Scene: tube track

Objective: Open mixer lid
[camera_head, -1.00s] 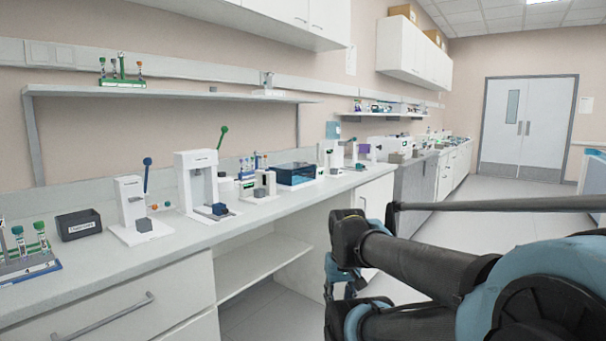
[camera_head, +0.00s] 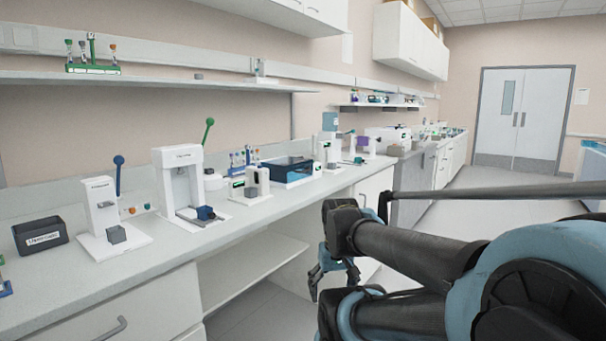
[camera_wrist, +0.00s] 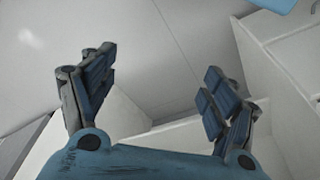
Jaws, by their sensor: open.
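A low white unit with a dark blue see-through lid (camera_head: 289,168) stands on the bench; it looks like the mixer, and its lid looks shut. My gripper (camera_head: 334,278) hangs in front of the bench, below the counter top and apart from the mixer. In the wrist view my gripper (camera_wrist: 160,78) has its two blue-padded fingers spread wide with nothing between them. The mixer cannot be made out for sure in the wrist view.
The bench (camera_head: 150,262) also holds a white press with a blue lever (camera_head: 103,208), a taller white frame (camera_head: 185,182), a dark box (camera_head: 39,236) and tube racks. A shelf (camera_head: 150,78) runs above. Open floor (camera_head: 445,178) lies to the right.

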